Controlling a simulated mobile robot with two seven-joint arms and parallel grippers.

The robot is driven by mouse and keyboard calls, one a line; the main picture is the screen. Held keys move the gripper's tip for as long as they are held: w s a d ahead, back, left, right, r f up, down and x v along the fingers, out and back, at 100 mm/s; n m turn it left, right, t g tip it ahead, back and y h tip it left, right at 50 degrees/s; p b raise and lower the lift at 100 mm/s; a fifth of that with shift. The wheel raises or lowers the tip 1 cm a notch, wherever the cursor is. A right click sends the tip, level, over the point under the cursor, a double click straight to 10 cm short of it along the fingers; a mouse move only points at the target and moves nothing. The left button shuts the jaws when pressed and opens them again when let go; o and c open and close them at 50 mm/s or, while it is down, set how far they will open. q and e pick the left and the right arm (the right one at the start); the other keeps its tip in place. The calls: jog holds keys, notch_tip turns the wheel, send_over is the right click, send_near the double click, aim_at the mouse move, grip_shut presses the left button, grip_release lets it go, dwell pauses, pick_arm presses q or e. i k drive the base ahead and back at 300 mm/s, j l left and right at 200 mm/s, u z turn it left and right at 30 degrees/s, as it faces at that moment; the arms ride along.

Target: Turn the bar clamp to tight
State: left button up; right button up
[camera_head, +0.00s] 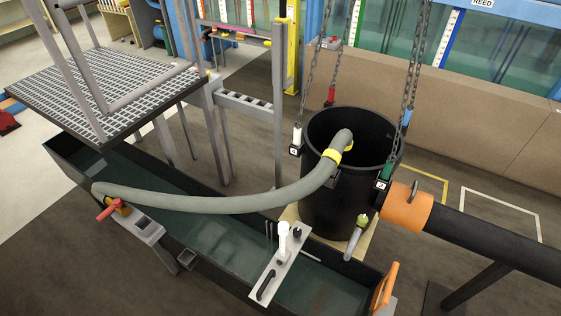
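No part is marked as the bar clamp, and I cannot tell for sure which one it is. A red bar-like handle on an orange-yellow fitting (115,208) sits at the left end of the grey hose (225,204), above a grey bracket on the trough's near edge. A white upright handle (283,238) stands on a light plate (276,268) across the trough; a black grip lies on the same plate. A yellow collar (332,156) is around the hose at the black bucket (345,208). Neither gripper is in view.
The dark trough (215,250) runs across the foreground. The bucket stands beside it with chains (312,55) around it. A black pipe (500,245) with an orange cuff (407,207) enters from the right. A grated platform (105,85) is upper left.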

aim_at(297, 231)
jog(key=z, duration=0.15)
jog(key=i+j, duration=0.25)
jog(key=i, duration=0.15)
jog(key=i+j+u, duration=0.15)
jog(key=i, duration=0.3)
jog(key=i+j, duration=0.3)
jog(key=i, duration=0.15)
